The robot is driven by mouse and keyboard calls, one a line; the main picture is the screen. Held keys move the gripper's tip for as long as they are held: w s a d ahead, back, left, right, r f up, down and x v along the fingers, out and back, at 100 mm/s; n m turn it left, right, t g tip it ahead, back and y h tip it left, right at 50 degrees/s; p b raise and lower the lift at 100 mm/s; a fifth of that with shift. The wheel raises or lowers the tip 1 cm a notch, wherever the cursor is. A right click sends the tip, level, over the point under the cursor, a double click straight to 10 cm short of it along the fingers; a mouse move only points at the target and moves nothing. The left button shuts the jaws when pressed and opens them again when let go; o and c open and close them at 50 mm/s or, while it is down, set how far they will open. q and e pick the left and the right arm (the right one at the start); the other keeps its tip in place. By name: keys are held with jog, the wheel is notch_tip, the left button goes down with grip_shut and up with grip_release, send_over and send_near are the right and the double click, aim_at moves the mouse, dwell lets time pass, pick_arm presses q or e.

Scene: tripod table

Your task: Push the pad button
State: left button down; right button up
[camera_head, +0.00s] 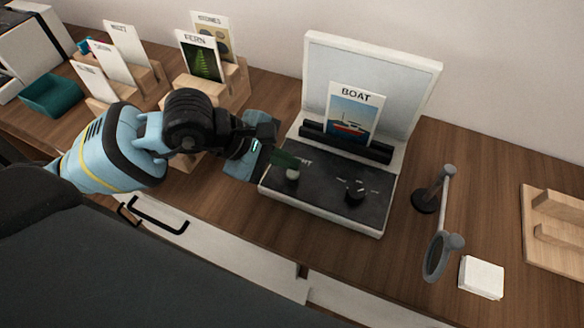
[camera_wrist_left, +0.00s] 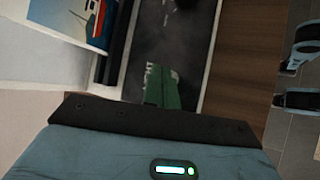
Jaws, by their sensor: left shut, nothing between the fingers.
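The white device (camera_head: 327,224) stands on the wooden table with its lid raised and a black control panel (camera_head: 322,197). A pale round button (camera_head: 292,174) sits at the panel's left, beside partly covered lettering. My left gripper (camera_head: 285,159) has green fingers, shut and empty, just above and behind this button in the head view. I cannot tell whether they touch it.
A black knob (camera_head: 355,190) is on the panel's right. A boat card (camera_head: 354,114) stands in the slot behind. Card holders (camera_head: 223,84) are at the left, a stand with a grey ring (camera_head: 436,256) and white pads (camera_head: 481,277) at the right.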

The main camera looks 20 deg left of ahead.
aim_at(287, 174)
pick_arm(q)
jog(key=shift+r, duration=0.1)
jog(key=shift+r+p, duration=0.75)
jog(key=shift+r, duration=0.5)
notch_tip(287, 174, up, 3)
jog(key=shift+r+p, duration=0.2)
jog(key=shift+p, duration=0.8)
pick_arm(e)
jog(key=r, duration=0.1)
jog(key=w+r, duration=0.1)
jog(key=r, duration=0.2)
jog(key=shift+w, duration=0.35)
